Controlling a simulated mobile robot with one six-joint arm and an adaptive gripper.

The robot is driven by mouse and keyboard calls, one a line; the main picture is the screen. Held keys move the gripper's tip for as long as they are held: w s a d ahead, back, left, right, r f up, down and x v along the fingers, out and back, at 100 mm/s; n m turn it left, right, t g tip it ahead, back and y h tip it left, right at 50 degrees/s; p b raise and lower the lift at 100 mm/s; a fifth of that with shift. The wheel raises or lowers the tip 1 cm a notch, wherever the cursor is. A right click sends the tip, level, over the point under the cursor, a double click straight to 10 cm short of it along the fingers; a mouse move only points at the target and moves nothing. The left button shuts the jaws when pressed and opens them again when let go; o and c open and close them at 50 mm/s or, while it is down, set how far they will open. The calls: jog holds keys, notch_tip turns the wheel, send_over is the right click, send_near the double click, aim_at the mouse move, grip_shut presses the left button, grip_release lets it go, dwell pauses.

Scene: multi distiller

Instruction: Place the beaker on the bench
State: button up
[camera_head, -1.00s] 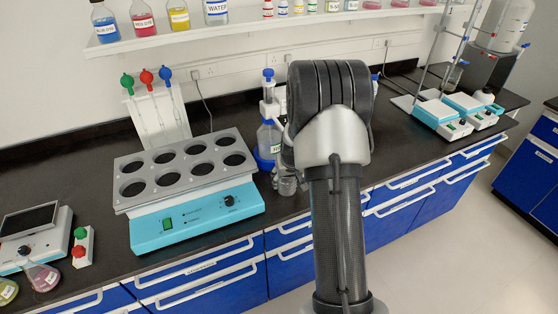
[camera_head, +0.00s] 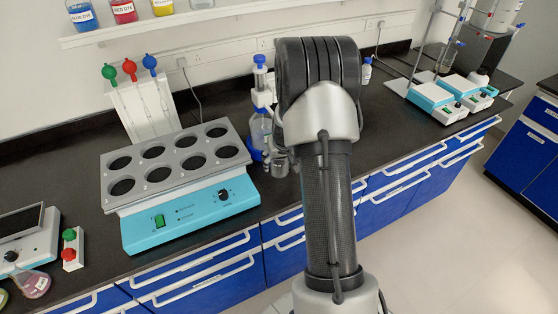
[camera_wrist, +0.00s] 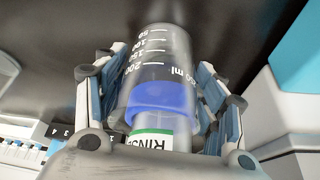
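The beaker (camera_wrist: 165,50) is clear, with white graduation marks and "ml" lettering. In the wrist view it lies between the two fingers of my gripper (camera_wrist: 163,95), which press against its sides. A blue band and a green-and-white label starting "RINS" show through or just below it. In the head view the beaker (camera_head: 280,162) is a small clear shape beside the dispenser bottle, left of my arm, and my fingers are mostly hidden by the arm. The black bench (camera_head: 385,130) runs under and behind it. I cannot tell whether the beaker touches the bench.
A dispenser bottle with blue base (camera_head: 260,133) stands close to the beaker's left. Left of it are a multi-hole heater (camera_head: 190,220) and a pipette stand (camera_head: 143,108). Two small hotplates (camera_head: 440,102) stand at far right. Bare bench lies between them and my arm.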

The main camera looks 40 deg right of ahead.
jog(key=shift+o, duration=0.8)
jog(key=shift+r, duration=0.2)
jog(key=p+v, duration=0.4)
jog(key=v, duration=0.7)
jog(key=s+a+r+n+y, duration=0.1)
jog(key=s+a+r, duration=0.2)
jog(key=a+r, duration=0.5)
jog(key=s+a+r+n, duration=0.25)
jog(key=a+r, duration=0.35)
jog(key=a, duration=0.3)
jog(key=s+a+r+n, duration=0.1)
jog(key=s+a+r, duration=0.1)
jog(key=s+a, duration=0.4)
jog(key=s+a+r+n+y, duration=0.1)
jog(key=s+a, duration=0.5)
jog(key=s, duration=0.6)
jog(key=shift+a+r+t, duration=0.25)
jog(key=shift+r+t, duration=0.05)
jog(key=shift+r, duration=0.45)
